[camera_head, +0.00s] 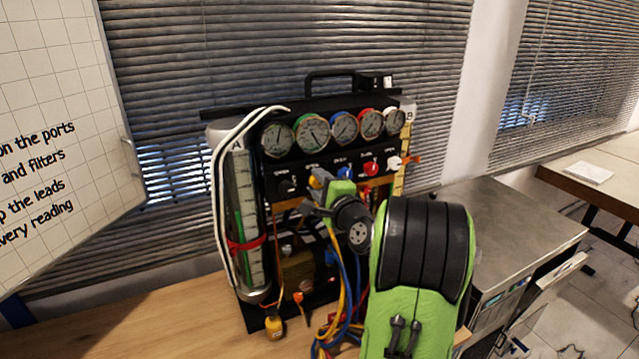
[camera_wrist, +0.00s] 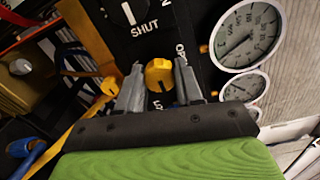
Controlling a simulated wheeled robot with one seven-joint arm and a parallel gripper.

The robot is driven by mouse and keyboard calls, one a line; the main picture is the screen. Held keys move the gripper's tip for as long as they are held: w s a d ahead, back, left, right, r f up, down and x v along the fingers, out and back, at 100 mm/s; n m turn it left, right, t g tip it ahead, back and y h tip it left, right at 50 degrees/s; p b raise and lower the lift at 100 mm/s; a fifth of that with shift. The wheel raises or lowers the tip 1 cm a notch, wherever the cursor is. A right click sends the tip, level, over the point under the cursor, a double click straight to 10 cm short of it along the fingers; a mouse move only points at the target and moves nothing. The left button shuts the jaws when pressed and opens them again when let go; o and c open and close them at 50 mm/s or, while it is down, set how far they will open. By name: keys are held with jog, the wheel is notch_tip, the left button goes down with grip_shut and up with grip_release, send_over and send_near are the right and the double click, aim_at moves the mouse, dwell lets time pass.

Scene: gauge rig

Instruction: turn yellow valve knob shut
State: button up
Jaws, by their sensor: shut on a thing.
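The yellow valve knob (camera_wrist: 159,75) is on the black panel of the gauge rig, between my two fingertips in the wrist view. A small yellow part of it shows in the head view (camera_head: 314,182), mostly hidden by my gripper (camera_head: 323,195). In the wrist view my gripper (camera_wrist: 159,66) is shut on the knob, with a grey finger on each side. A slot shows on the knob's face. The panel beside it carries the word SHUT, but the knob's exact setting is hard to read.
The gauge rig (camera_head: 330,96) stands on a wooden bench (camera_head: 150,325) with several round dials. A red knob (camera_head: 371,169) and a white knob (camera_head: 394,163) sit right of my gripper. A cylinder (camera_head: 243,210) stands at left. Yellow and blue hoses (camera_head: 345,290) hang below.

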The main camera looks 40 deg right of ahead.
jog(key=shift+f, duration=0.1)
jog(key=o, duration=1)
jog(key=shift+o, duration=0.2)
jog(key=b+v, duration=0.4)
jog(key=v, duration=1.2)
jog(key=shift+w, duration=0.1)
